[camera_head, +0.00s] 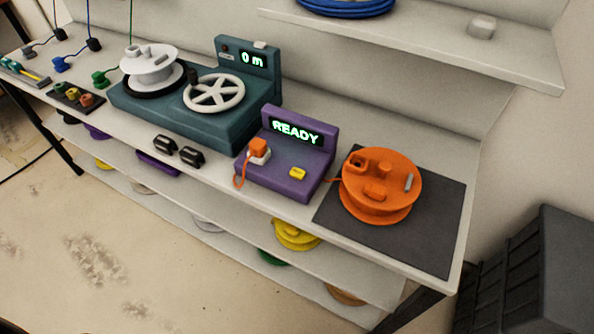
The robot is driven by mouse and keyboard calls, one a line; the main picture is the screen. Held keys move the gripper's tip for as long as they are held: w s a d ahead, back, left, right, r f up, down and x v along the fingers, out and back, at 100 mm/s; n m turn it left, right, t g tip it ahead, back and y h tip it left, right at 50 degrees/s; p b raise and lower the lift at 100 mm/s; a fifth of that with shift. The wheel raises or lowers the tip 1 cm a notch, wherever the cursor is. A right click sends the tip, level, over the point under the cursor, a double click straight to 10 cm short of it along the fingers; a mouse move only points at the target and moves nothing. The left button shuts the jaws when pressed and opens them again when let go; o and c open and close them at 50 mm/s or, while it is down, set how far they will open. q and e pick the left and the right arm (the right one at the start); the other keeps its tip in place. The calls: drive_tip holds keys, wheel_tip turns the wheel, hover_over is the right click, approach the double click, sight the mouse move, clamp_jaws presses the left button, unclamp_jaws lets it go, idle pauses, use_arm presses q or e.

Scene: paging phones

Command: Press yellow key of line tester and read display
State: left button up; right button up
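The line tester (279,176) is a purple box on the white bench, right of the middle of the head view. Its upright display (296,131) reads "READY" in bright green letters. The yellow key (298,173) sits on the tester's top, toward the right. An orange plug (258,148) sits in a white socket at the top left of the tester, and an orange cord hangs from it. Nothing covers the key or the display. Neither of my grippers shows in this view.
An orange cable reel (379,186) lies on a dark mat (440,225) right of the tester. A teal winding machine (190,112) with "0 m" on its display stands to the left. A shelf (430,45) overhangs the back right.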

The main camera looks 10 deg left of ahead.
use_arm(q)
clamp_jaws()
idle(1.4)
